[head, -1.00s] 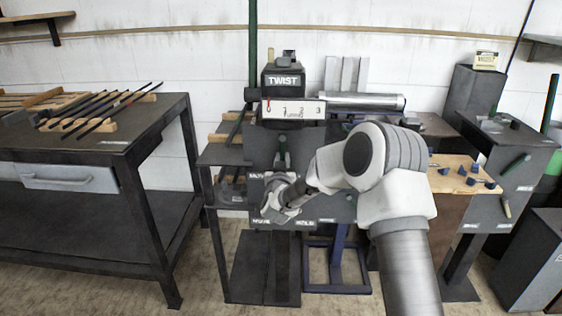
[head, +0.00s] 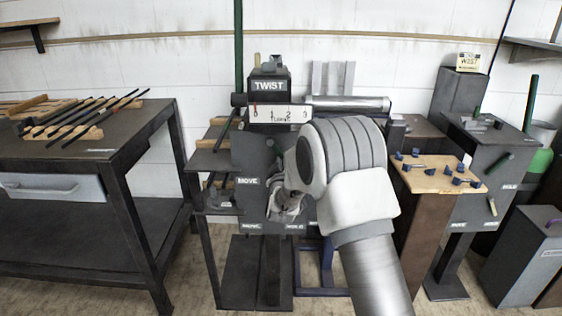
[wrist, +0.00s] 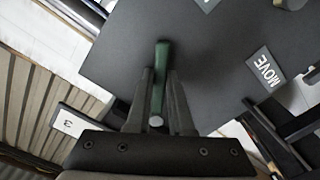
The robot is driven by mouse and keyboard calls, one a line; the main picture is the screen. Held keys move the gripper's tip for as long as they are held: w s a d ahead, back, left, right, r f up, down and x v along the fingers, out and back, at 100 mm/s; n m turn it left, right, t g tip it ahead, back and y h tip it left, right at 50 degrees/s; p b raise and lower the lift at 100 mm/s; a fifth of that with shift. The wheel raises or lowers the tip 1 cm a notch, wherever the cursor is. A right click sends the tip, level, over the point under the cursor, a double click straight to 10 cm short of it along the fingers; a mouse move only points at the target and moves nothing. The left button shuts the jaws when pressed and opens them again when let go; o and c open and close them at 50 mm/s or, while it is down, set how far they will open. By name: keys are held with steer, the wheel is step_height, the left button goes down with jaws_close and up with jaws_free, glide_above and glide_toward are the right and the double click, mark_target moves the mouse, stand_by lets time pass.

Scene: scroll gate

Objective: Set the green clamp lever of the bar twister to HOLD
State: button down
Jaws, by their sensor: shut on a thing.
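The bar twister (head: 270,85) stands ahead in the head view, with a TWIST sign and a numbered scale on top. Its dark front panel carries a MOVE label (head: 247,181) at the upper left and more labels lower down. My gripper (head: 284,208) is at this panel, and my arm hides much of its right side. In the wrist view the green clamp lever (wrist: 162,55) sits between the fingertips of my gripper (wrist: 160,78), which are shut on it. A MOVE label (wrist: 265,68) lies to the right of the lever. No HOLD label shows in the wrist view.
A dark workbench (head: 75,155) with several thin bars stands at the left. A wooden board (head: 436,180) with several blue pieces is at the right, beside a dark grey stand (head: 487,150). Floor shows between the workbench and the twister.

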steer(key=shift+d+r, duration=0.1)
steer(key=shift+r, duration=0.15)
steer(key=c, duration=0.8)
jaws_free()
steer(key=shift+f, duration=0.1)
steer(key=s+p, duration=0.2)
steer(key=s, duration=1.5)
steer(key=shift+s+a+p, duration=0.2)
steer(key=shift+a+p, duration=0.1)
steer(key=shift+p, duration=0.05)
